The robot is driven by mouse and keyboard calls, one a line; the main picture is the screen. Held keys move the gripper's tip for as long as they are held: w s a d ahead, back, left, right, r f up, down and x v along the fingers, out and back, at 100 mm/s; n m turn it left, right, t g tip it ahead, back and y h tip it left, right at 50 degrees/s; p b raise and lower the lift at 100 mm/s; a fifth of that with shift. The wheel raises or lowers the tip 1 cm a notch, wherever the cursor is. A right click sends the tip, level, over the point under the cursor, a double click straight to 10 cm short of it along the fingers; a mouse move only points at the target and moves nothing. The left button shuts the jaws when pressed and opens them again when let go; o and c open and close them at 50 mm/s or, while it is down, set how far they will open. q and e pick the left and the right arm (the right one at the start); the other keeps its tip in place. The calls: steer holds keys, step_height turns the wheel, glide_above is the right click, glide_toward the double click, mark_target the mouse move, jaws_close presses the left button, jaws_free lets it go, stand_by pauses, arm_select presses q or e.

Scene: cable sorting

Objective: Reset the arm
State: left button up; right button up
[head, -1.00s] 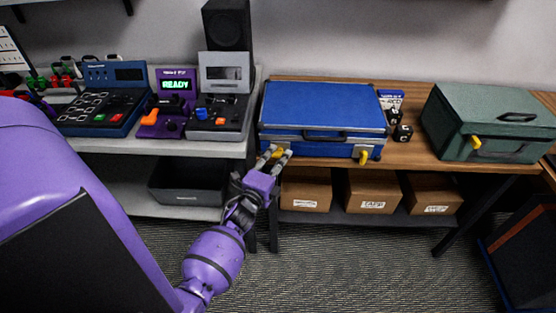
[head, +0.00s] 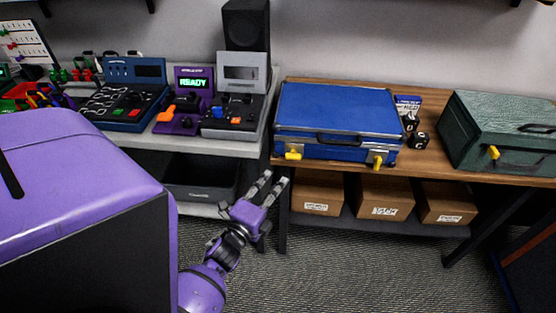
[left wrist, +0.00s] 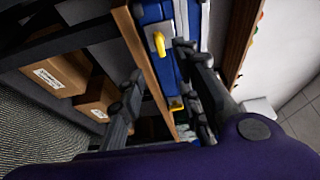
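My left gripper (head: 274,180) is empty, with its fingers apart, in front of and below the left front corner of the blue case (head: 338,108). It does not touch the case. The case is closed on the wooden table, with a yellow latch (head: 293,156) at its front left and another yellow latch (head: 377,162) at its front right. In the left wrist view the two fingers stand apart, with the blue case (left wrist: 150,12) and a yellow latch (left wrist: 159,43) beyond them. My right gripper is not in view.
A green case (head: 500,125) stands right on the wooden table (head: 440,165). Cardboard boxes (head: 318,192) sit on the shelf below. A grey bench at left holds a purple console (head: 186,100) reading READY and a blue console (head: 128,95). Carpet floor in front is clear.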

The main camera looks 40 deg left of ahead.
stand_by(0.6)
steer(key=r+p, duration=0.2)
steer(key=p, duration=0.1)
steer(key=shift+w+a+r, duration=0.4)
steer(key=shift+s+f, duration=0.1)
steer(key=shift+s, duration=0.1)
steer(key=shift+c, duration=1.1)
arm_select(q)
steer(key=s+d+f+n+g+h, duration=0.1)
steer(key=s+d+f+n+g, duration=0.2)
steer(key=s, duration=0.5)
steer(key=s+d+f+n+g+h, duration=0.1)
steer(key=s+d+f+n+g, duration=0.2)
steer(key=s+d+f+n, duration=0.2)
steer(key=s+d+f+n+g+h, duration=0.1)
steer(key=s+d+f+n+g, duration=0.2)
steer(key=s, duration=1)
steer(key=d+f+n, duration=0.2)
steer(key=d+n, duration=0.3)
steer(key=shift+s, duration=0.15)
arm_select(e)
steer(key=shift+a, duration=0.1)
